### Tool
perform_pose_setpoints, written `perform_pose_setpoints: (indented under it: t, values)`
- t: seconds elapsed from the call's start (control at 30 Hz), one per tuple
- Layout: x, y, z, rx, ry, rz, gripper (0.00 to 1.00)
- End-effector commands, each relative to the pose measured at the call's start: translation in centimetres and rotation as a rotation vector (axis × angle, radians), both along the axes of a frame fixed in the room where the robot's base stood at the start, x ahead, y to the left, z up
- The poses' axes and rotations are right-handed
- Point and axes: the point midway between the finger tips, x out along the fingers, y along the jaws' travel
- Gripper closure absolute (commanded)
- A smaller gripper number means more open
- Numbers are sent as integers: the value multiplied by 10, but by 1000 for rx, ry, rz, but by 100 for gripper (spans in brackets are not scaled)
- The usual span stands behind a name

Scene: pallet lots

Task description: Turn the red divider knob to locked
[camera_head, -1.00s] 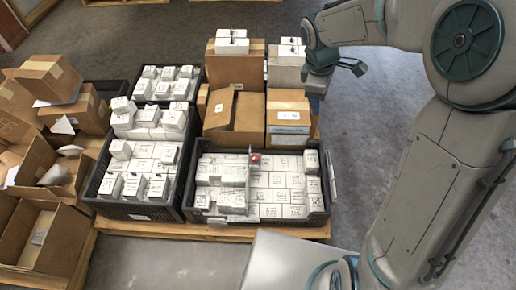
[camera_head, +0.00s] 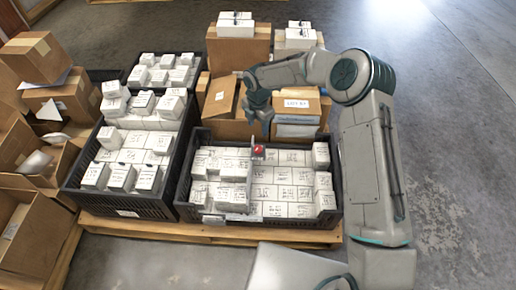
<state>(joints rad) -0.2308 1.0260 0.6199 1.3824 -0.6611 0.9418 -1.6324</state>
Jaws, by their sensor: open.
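The red divider knob (camera_head: 258,152) sits at the top of a thin divider (camera_head: 251,178) that stands in the front right black crate (camera_head: 330,218). Small white boxes fill the crate on both sides of the divider. My gripper (camera_head: 262,132) hangs pointing down just above and behind the knob, apart from it as far as I can see. It is open and holds nothing visible. The knob's lock marking is too small to read.
Black crates of white boxes (camera_head: 122,176) stand at the left. Cardboard boxes (camera_head: 238,48) with white boxes on top stand behind the gripper. Open cartons (camera_head: 38,225) crowd the far left. The floor at the right is clear.

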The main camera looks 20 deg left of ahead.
Motion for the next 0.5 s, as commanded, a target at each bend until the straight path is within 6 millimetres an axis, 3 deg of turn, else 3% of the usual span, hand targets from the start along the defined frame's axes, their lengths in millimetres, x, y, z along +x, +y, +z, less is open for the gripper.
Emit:
perform_pose_setpoints:
  t: [0.3,0.5]
  values:
    - [-1,-1,-72,-2,5,-3,48]
    - [-1,-1,-106,-2,3,-4,48]
